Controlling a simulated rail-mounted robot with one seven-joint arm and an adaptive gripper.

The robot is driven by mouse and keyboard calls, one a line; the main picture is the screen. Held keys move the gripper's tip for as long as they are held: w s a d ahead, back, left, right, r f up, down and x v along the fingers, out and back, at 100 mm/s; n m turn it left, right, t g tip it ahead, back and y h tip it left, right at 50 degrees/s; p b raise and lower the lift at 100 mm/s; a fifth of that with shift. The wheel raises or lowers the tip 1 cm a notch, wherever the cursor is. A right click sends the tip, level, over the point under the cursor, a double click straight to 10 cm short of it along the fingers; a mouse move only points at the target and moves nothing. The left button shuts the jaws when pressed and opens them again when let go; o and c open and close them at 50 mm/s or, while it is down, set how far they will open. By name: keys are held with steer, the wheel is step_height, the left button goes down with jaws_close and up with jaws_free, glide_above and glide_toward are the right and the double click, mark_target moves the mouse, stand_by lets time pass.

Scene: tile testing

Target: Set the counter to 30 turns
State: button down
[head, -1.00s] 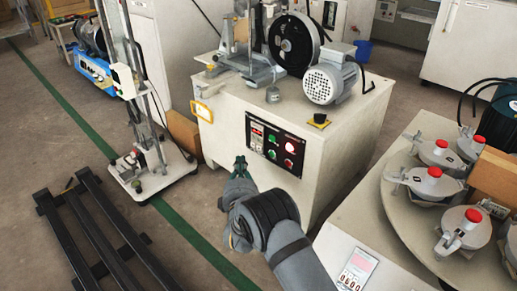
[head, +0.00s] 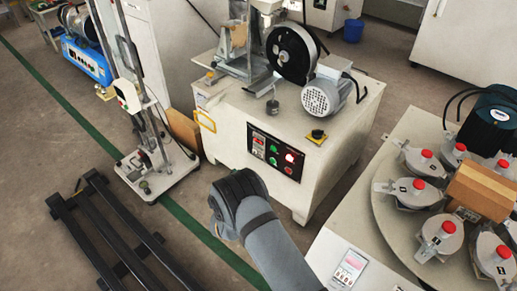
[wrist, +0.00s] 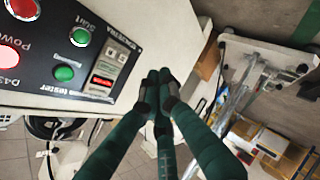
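The counter (wrist: 104,80) is a small unit with a red display and pale digit windows. It sits at the end of a black control panel (wrist: 75,50) on the machine's front. In the head view the panel (head: 277,154) shows on the cream cabinet, with the counter (head: 258,143) at its left end. My gripper (wrist: 157,88) has dark green fingers with their tips drawn together, nothing visible between them. In the wrist view the tips are just right of the counter, seemingly apart from the panel. In the head view my arm hides the fingers.
Green and red buttons share the panel, including a green one (wrist: 64,73) near the counter. A motor (head: 322,96) and wheel stand on the cabinet. A table (head: 335,225) with a turntable of red-capped units is at right. Black rails (head: 110,235) lie on the floor at left.

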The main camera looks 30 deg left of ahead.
steer(key=shift+d+m, duration=0.15)
steer(key=shift+m, duration=0.15)
steer(key=b, duration=0.2)
glide_toward(256, 154)
steer(key=shift+s+a+f+x, duration=0.1)
steer(key=shift+x, duration=0.75)
steer(key=shift+s+a+f+x, duration=0.1)
steer(key=shift+s+x, duration=0.05)
steer(key=shift+x, duration=0.7)
steer(key=shift+s+a+f+x, duration=0.1)
steer(key=shift+x, duration=0.7)
steer(key=shift+w, duration=0.15)
steer(key=shift+w+f+b, duration=0.1)
steer(key=shift+w+b, duration=0.2)
steer(key=shift+b, duration=0.05)
steer(key=shift+w, duration=0.3)
steer(key=shift+s, duration=0.75)
